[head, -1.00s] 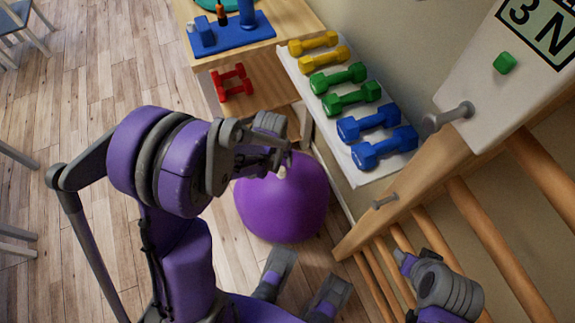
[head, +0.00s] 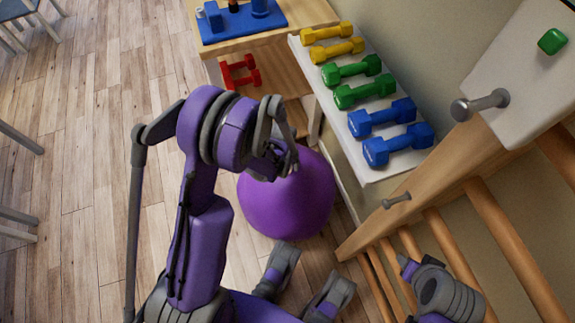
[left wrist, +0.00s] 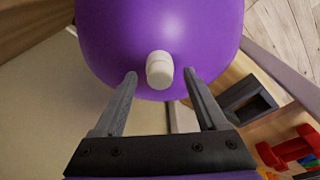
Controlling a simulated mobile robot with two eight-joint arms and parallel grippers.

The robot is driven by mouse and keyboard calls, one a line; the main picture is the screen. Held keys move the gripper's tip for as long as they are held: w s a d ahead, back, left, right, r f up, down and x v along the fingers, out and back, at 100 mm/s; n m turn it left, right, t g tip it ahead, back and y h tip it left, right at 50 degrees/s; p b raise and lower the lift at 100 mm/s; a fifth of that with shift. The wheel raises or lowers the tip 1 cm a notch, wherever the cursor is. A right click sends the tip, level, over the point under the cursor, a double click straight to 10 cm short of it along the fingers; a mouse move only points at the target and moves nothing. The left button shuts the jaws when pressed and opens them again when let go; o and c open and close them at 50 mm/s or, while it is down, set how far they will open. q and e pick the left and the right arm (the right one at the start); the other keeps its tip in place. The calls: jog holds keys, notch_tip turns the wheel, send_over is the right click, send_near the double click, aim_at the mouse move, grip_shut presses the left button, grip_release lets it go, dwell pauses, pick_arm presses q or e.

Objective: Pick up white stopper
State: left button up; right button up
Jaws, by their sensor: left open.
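The white stopper (left wrist: 159,69) sticks out of the purple exercise ball (left wrist: 110,35) in the left wrist view. My left gripper (head: 286,162) is open. In the left wrist view its two fingertips are on either side of the stopper, with a gap on each side. I cannot tell how far beyond the tips it sits. In the head view the ball (head: 287,205) rests on the floor, and my left gripper is at its upper part, hiding the stopper. Part of my right arm (head: 440,288) shows at the lower right; its gripper is not in view.
A white rack (head: 352,172) with yellow, green and blue dumbbells stands right of the ball. Wooden wall bars (head: 505,235) are on the right.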

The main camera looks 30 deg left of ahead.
pick_arm(q)
grip_shut()
dwell(0.3)
